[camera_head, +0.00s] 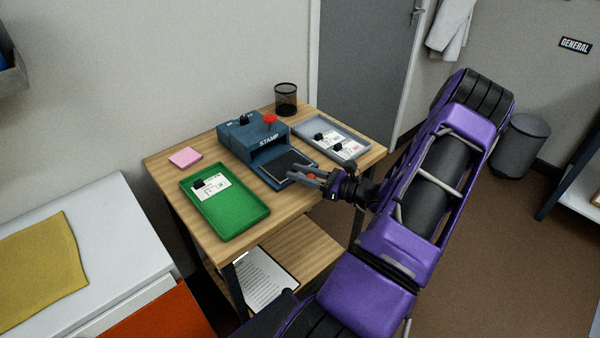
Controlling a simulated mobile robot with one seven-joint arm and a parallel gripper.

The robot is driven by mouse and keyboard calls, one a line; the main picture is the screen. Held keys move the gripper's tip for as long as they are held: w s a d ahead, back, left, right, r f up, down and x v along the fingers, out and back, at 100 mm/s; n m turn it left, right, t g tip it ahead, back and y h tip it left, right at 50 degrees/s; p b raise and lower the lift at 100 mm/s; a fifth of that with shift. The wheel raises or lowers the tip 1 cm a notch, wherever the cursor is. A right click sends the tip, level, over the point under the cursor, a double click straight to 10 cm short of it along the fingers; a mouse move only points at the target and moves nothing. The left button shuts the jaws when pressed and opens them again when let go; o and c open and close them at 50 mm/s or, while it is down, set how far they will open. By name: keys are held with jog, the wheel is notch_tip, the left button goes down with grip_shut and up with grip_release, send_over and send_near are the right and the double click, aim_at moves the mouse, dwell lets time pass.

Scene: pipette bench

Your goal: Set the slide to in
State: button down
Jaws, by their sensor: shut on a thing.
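The blue stamp machine (254,135), marked STAMP, stands on the wooden desk. Its slide (286,167), a flat plate with a dark pad, sticks out of the front opening toward the lower right. My gripper (305,174) is at the slide's outer front end, coming from the right. Its fingers are shut on the slide's front, where a bit of red shows between them. The fingers hide most of the part they hold.
A green tray (238,222) with a card lies left of the machine, and a grey tray (358,139) with cards lies right. A pink note pad (185,157) and a black mesh cup (286,99) are also on the desk (163,171). A white cabinet (105,215) stands left.

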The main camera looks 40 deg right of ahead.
aim_at(283, 165)
jog(key=w, duration=0.7)
jog(key=shift+w, duration=0.35)
jog(key=c, duration=0.6)
grip_release()
jog(key=shift+s, duration=0.1)
jog(key=v, duration=1.7)
jog(key=shift+s+d, duration=0.1)
jog(key=shift+s, duration=0.05)
